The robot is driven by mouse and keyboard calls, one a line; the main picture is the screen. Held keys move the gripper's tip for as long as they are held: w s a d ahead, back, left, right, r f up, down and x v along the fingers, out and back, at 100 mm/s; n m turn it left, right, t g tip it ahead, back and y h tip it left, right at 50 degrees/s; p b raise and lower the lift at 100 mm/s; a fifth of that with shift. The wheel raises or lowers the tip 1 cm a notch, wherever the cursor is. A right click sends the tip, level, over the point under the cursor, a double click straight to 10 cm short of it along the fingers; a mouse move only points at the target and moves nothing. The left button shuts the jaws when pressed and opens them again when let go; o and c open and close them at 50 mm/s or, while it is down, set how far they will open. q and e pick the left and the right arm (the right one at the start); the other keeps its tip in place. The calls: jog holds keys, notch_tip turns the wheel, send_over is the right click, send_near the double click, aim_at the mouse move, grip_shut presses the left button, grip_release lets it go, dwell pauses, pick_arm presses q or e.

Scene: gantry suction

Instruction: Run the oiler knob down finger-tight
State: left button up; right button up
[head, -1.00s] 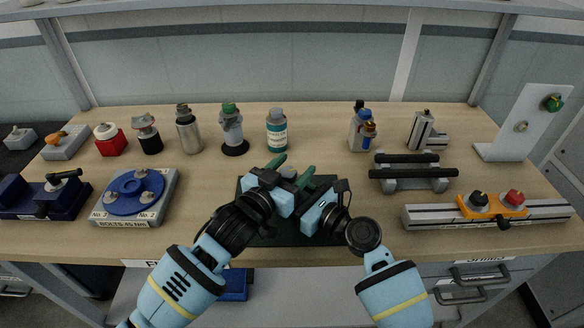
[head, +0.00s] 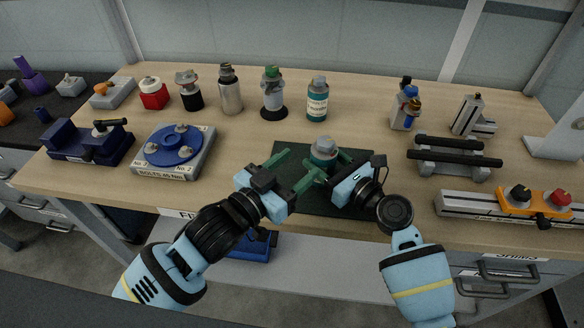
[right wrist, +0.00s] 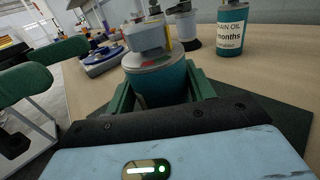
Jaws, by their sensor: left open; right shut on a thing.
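The oiler, a teal jar (right wrist: 160,82) with a grey lid and a grey blocky knob (right wrist: 148,37) on top, stands upright between the green fingers of my right gripper (head: 327,168), which is shut on its body. In the head view the knob (head: 324,146) shows above the fingers, and most of the jar is hidden. My left gripper (head: 302,165) is open and empty just left of the oiler, its green fingers spread and pointing towards it. Its fingers also show at the left of the right wrist view. Whether the knob is seated cannot be told.
The oiler is over a dark green mat (head: 290,207). A teal chain oil bottle (head: 317,100) and a green-topped bottle (head: 273,95) stand behind. A blue turntable (head: 177,147) is left; a black-barred stand (head: 452,158) and a rail with knobs (head: 480,207) are right.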

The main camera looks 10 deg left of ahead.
dwell(0.3)
jog(key=o, duration=1.7)
jog(key=v, duration=1.2)
